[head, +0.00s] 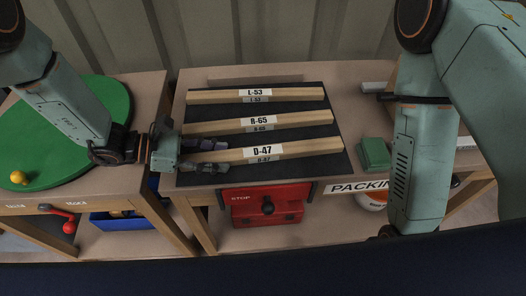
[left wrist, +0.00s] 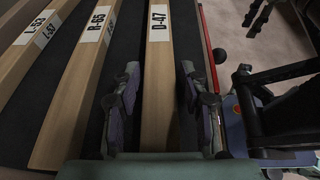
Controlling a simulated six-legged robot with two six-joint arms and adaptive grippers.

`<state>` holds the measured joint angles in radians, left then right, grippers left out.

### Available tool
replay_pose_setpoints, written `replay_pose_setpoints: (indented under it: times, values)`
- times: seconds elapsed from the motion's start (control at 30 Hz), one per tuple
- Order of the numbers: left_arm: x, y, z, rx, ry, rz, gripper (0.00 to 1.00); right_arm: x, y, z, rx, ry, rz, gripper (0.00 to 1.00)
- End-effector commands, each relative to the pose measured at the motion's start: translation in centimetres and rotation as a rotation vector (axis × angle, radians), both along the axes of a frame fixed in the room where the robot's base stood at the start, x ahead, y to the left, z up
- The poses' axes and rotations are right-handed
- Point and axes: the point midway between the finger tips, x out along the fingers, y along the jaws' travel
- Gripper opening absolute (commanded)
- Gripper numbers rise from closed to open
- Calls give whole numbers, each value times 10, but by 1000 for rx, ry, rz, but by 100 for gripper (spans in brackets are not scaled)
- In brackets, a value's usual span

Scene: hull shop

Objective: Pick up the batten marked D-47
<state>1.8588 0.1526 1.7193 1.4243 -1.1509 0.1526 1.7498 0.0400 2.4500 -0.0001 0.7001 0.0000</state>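The batten marked D-47 (head: 300,149) lies nearest me on a dark mat (head: 300,170) on the middle table, below two like battens. My left gripper (head: 216,156) is at its left end in the head view. In the left wrist view the D-47 batten (left wrist: 157,80) runs between the two open fingers of my left gripper (left wrist: 160,105), with a gap showing on each side. The fingertips of my right gripper do not show; only my right arm is in view.
The R-65 batten (head: 310,119) and L-53 batten (head: 300,94) lie behind on the mat. A green box (head: 375,153) sits right of the mat. A red box marked STOP (head: 266,205) is below the table's front edge. A green round board (head: 90,125) with a yellow ball (head: 18,177) is at left.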

Motion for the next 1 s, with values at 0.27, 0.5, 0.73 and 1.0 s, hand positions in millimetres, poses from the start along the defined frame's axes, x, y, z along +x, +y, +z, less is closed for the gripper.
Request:
replay_pose_setpoints:
  times: [0.27, 0.5, 0.73, 1.0]
  values:
    - [0, 0, 0, 0, 0, 0, 17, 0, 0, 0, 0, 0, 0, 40]
    - [0, 0, 0, 0, 0, 0, 0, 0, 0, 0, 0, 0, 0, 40]
    - [0, 0, 1, 0, 0, 1, 0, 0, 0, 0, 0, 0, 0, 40]
    - [1, 0, 41, -2, -4, 2, 0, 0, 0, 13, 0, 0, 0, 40]
